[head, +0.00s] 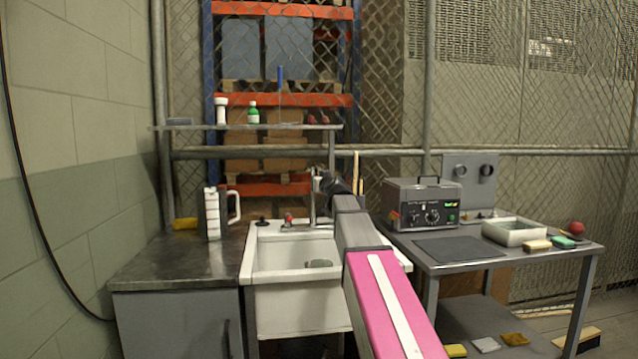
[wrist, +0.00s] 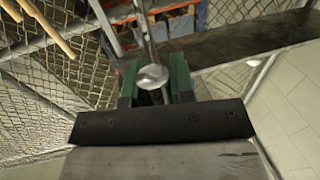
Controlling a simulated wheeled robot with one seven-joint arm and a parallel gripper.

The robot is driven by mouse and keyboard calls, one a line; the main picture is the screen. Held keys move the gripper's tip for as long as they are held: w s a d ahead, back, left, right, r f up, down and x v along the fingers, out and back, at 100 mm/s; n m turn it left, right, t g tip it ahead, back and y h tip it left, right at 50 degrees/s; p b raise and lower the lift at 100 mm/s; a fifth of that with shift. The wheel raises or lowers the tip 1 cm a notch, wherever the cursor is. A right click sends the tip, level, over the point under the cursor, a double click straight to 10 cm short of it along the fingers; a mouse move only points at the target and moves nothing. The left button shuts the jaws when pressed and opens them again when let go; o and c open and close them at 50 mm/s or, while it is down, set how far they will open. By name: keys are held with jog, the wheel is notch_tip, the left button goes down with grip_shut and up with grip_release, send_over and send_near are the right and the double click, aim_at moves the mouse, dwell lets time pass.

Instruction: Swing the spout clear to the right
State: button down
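The metal spout (head: 313,207) rises over the white sink (head: 258,292) in the head view. In the wrist view the spout (wrist: 147,40) runs down from the top edge, and its rounded silver end lies between my gripper's two green fingers. My gripper (wrist: 155,88) has its fingers apart, one on each side of the spout. I cannot make out firm contact with either finger. In the head view my gripper (head: 322,182) is small and dark at the top of the spout, and my own arm hides part of the sink's right side.
A metal shelf (head: 295,127) with bottles runs above the sink. A white jug (head: 211,214) stands on the left counter (head: 170,262). On the right table, a grey control box (head: 422,204) and a white tray (head: 513,232) stand. A chain-link fence (head: 480,100) is behind.

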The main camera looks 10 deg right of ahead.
jog(key=shift+d, duration=0.15)
jog(key=w+d+n+g+y, duration=0.4)
jog(key=d+n+y, duration=0.2)
jog(key=d, duration=0.6)
jog(key=shift+y, duration=1.3)
jog(key=c, duration=1)
grip_release()
jog(key=shift+o, duration=0.2)
jog(key=v, duration=1)
jog(key=shift+s+d, duration=0.25)
jog(key=shift+s, duration=0.05)
